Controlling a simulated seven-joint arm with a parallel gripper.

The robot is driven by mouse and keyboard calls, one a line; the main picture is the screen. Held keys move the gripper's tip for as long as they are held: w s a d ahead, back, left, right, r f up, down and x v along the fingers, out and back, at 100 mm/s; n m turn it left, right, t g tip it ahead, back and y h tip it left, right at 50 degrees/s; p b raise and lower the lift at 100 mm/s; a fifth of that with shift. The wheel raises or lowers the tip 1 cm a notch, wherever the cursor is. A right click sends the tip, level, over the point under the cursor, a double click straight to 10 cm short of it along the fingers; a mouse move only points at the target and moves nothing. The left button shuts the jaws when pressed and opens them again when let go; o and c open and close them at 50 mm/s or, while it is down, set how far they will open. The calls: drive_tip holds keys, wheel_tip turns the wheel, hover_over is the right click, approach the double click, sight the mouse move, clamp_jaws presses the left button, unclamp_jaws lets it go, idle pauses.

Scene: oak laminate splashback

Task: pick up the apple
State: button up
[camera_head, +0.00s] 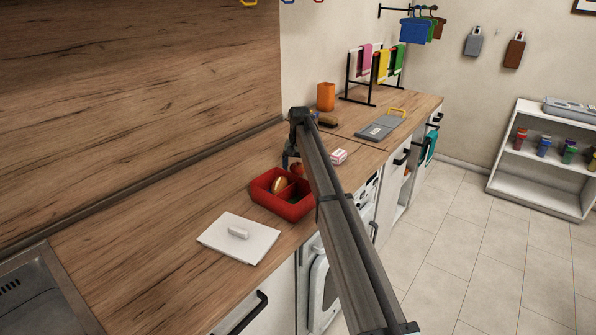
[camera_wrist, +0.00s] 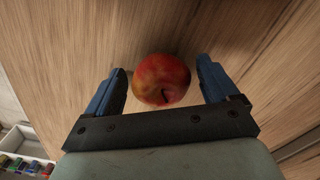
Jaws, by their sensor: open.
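A red apple with yellow patches (camera_wrist: 161,79) sits on the wood countertop in the wrist view, between and slightly beyond my two blue fingers. My gripper (camera_wrist: 160,84) is open, with a gap on each side of the apple. In the head view the apple (camera_head: 297,167) shows only as a small red patch beside my gripper (camera_head: 291,160), next to the red tray. My arm hides part of that area.
A red divided tray (camera_head: 264,198) with a brownish-yellow item stands close in front of the gripper. A white board (camera_head: 238,238) lies nearer. A pink-and-white box (camera_head: 339,156), an orange container (camera_head: 326,96) and a grey tray (camera_head: 380,128) stand further along the counter.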

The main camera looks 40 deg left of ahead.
drive_tip(key=c, duration=1.1)
drive_tip(key=shift+c, duration=0.2)
